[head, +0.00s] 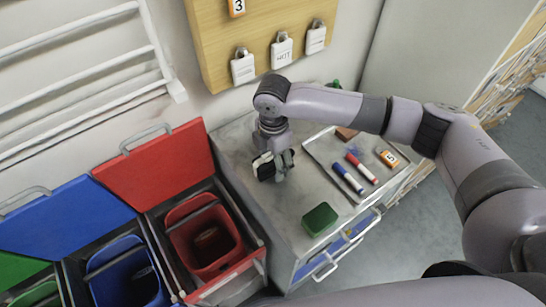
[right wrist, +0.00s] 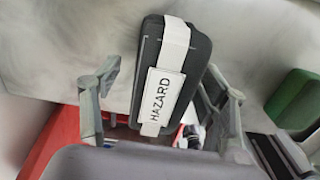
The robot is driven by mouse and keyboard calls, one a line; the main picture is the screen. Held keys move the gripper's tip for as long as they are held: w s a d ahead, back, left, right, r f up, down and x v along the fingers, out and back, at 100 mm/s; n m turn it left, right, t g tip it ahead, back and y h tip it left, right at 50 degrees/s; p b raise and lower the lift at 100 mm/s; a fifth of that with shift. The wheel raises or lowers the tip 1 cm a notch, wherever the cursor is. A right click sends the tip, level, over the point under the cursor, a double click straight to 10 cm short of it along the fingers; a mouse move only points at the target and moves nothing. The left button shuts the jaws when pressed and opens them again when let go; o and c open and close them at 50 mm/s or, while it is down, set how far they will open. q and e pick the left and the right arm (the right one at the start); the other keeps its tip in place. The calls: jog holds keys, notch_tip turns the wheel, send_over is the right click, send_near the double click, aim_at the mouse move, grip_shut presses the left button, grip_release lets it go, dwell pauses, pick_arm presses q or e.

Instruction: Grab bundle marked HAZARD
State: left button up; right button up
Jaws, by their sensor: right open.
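The bundle marked HAZARD (right wrist: 163,97) is a dark grey block with a white band and a white label in the right wrist view. My right gripper (right wrist: 160,76) is open, with one finger on each side of the bundle. A gap shows at the left finger; the right finger is close to the bundle's edge, and I cannot tell whether it touches. In the head view my right gripper (head: 275,164) is over the left part of the grey cabinet top, largely hiding the bundle. My left gripper is not in view.
A tray (head: 313,150) with markers and a numbered orange block lies to the right on the cabinet top. A green block (head: 320,218) sits near the front edge. An open red bin (head: 203,240) stands left. White padlocks (head: 281,50) hang on the board behind.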

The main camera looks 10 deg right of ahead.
jog(key=shift+f, duration=0.1)
jog(key=c, duration=1.4)
